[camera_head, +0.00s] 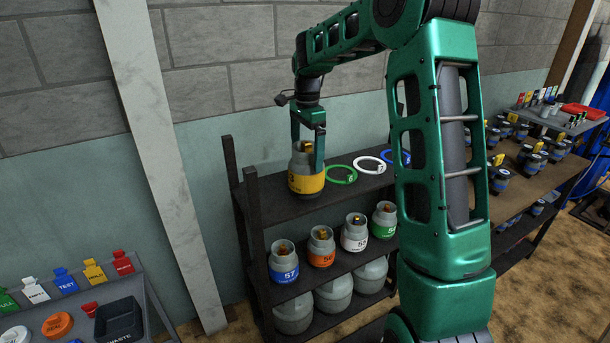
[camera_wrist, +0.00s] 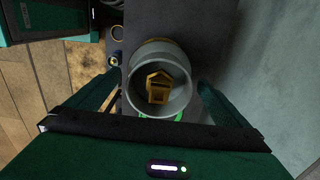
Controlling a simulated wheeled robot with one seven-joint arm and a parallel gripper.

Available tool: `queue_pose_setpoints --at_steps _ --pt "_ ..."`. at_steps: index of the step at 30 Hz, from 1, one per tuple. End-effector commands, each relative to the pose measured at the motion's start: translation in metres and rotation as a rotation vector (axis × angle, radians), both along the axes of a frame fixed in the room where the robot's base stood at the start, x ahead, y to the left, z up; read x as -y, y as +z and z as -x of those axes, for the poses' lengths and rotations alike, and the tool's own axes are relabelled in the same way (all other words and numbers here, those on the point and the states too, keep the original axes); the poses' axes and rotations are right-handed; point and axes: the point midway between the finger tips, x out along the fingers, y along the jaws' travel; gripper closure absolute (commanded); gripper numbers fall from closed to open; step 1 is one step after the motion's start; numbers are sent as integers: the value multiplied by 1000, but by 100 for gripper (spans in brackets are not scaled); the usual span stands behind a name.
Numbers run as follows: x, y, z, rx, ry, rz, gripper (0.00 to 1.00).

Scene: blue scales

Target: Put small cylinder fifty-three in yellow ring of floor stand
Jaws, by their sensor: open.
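A small grey cylinder with a yellow band (camera_head: 306,183) stands upright at the left end of the stand's top shelf (camera_head: 282,208). Its number is mostly hidden; a 3 shows. My gripper (camera_head: 308,154) is open, pointing down, with one finger on either side of this cylinder. In the wrist view the cylinder's round collar and brass valve (camera_wrist: 158,88) lie between the spread fingers (camera_wrist: 160,92). I cannot tell whether the fingers touch it. No yellow ring shows; the shelf under the cylinder is hidden. A green ring (camera_head: 354,175) lies just right of it.
A white ring (camera_head: 369,158) and a blue ring (camera_head: 386,158) lie farther right, looking empty. The lower shelf holds blue (camera_head: 284,273), orange (camera_head: 321,258), white (camera_head: 355,242) and green-banded (camera_head: 384,227) cylinders. A dark post (camera_head: 256,220) rises at the stand's front left.

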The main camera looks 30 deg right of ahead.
Motion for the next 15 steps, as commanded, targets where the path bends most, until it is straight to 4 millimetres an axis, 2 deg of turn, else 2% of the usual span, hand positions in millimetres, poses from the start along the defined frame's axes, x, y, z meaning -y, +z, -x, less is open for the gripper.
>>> queue_pose_setpoints --at_steps 1,5,13,15 --pt "0 -8 0 -2 1 -1 0" --pt "0 -18 0 0 1 0 0" --pt "-1 -20 0 1 1 0 0" --pt "-1 -20 0 1 1 0 17"
